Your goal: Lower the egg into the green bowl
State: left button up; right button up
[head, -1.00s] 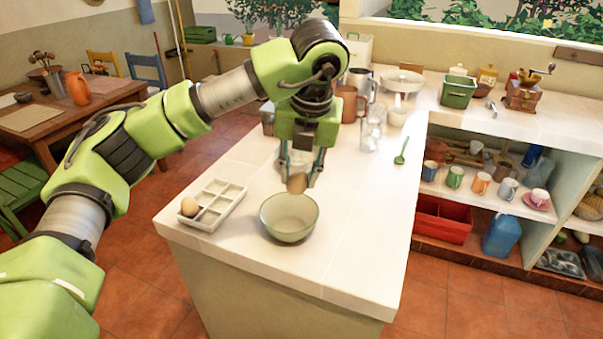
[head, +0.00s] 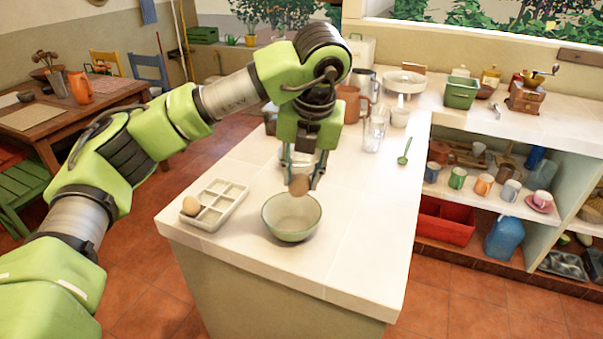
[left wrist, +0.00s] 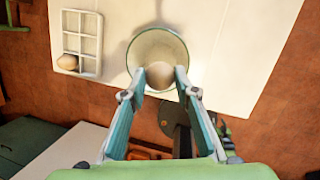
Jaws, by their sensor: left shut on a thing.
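The green bowl (head: 290,222) stands on the white counter near its front end. My left gripper (head: 301,183) points down just above the bowl's far rim and is shut on a brown egg (head: 299,187). In the left wrist view the egg (left wrist: 159,76) sits between the two fingertips of the gripper (left wrist: 160,72). There it overlaps the near part of the bowl (left wrist: 157,40), whose inside looks empty where it shows. My right gripper is not in view.
A white sectioned tray (head: 224,207) with another egg (head: 191,206) stands left of the bowl. Glasses (head: 374,133) and a green spoon (head: 405,151) are farther back. The counter (head: 352,235) right of the bowl is clear.

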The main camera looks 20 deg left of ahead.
aim_at(301, 193)
pick_arm(q)
jog(key=shift+f+b, duration=1)
jog(key=shift+f, duration=0.45)
jog(key=shift+f+b, duration=0.75)
jog(key=shift+f, duration=0.2)
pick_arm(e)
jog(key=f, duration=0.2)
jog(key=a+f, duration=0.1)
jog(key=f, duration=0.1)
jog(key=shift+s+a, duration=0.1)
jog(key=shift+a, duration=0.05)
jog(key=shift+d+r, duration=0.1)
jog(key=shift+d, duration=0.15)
pick_arm(q)
jog(key=shift+f+b, duration=2)
jog(key=shift+f, duration=0.5)
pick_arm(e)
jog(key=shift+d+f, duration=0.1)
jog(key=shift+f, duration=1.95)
